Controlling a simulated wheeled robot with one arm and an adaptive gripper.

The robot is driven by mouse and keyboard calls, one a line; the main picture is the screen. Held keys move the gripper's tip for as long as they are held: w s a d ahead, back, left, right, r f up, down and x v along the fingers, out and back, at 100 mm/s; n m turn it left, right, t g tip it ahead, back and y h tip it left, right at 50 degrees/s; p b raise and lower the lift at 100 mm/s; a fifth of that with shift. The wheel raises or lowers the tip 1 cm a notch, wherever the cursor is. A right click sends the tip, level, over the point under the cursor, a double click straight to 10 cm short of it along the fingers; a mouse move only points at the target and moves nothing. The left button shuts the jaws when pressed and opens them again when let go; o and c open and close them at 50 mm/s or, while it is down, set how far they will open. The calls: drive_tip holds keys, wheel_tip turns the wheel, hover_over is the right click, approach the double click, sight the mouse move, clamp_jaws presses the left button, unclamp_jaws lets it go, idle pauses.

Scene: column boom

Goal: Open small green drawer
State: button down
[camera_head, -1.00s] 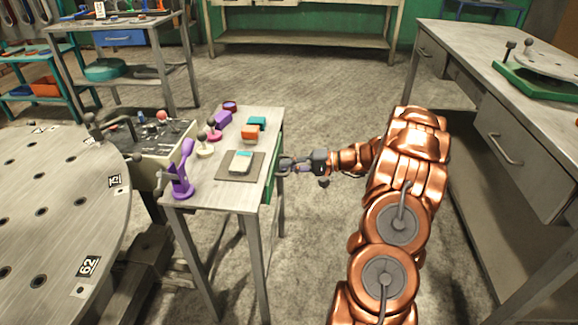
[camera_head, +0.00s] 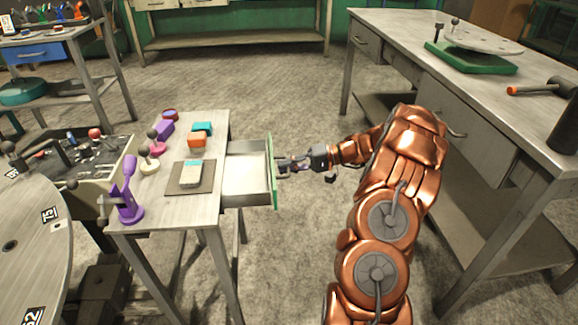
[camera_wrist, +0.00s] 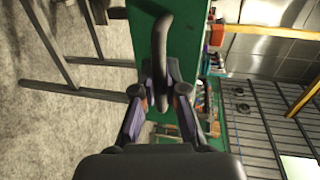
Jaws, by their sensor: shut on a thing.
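The small green drawer (camera_head: 273,172) is pulled out from the right side of the small table (camera_head: 205,212). Its green front faces right and its light grey inside shows, looking empty. My gripper (camera_head: 283,167) is at the drawer front from the right. In the wrist view my gripper (camera_wrist: 161,95) is shut on the dark curved drawer handle (camera_wrist: 161,50), with the green drawer front (camera_wrist: 187,45) close behind it. In the head view the handle is mostly hidden by the fingers.
On the small table stand a purple holder (camera_head: 128,200), a grey mat (camera_head: 178,189) with a small device, and an orange block (camera_head: 197,139). A large workbench (camera_head: 440,100) with closed drawers stands at the right. Bare floor lies between them.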

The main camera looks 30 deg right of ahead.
drive_tip(key=shift+a+f, duration=0.1)
drive_tip(key=c, duration=1.2)
unclamp_jaws()
drive_tip(key=v, duration=1.2)
